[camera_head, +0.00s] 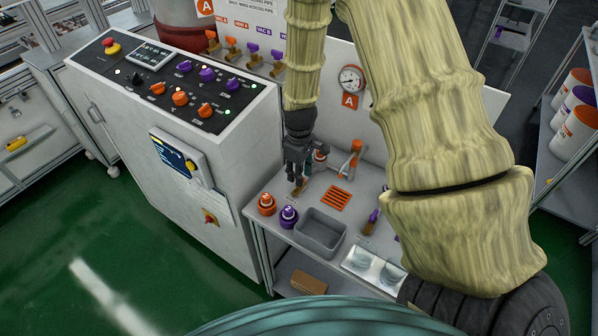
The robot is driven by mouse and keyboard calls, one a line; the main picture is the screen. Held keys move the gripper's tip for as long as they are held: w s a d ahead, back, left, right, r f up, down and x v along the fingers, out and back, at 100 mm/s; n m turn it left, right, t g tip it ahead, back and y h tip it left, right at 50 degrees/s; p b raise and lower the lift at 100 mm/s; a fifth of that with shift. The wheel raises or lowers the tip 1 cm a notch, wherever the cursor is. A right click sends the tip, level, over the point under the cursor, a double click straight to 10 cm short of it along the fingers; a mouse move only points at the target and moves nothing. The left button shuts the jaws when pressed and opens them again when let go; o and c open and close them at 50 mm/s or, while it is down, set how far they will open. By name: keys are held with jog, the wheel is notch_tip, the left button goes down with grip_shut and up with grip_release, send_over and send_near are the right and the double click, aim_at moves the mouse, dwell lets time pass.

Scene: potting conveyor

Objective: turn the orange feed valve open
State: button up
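An orange upright fitting with a lever-like top (350,160) stands at the back of the bench, right of my gripper; it looks like the feed valve, but its setting is too small to read. My gripper (297,178) points down over the bench's left part, apart from that fitting. Its dark fingers are small, and I cannot tell whether they are open or shut. A small brown piece (299,189) shows just below the fingertips; contact is unclear. A white and orange item (320,154) is partly hidden just right of the gripper.
The bench holds an orange-capped item (267,203), a purple-capped item (288,216), a grey bin (320,232), an orange grate (336,198) and a purple-handled tool (372,218). The control cabinet (170,150) stands left. A gauge (351,79) is on the back panel.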

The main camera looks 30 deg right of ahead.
jog(key=shift+f, duration=0.25)
jog(key=shift+c, duration=0.3)
grip_shut()
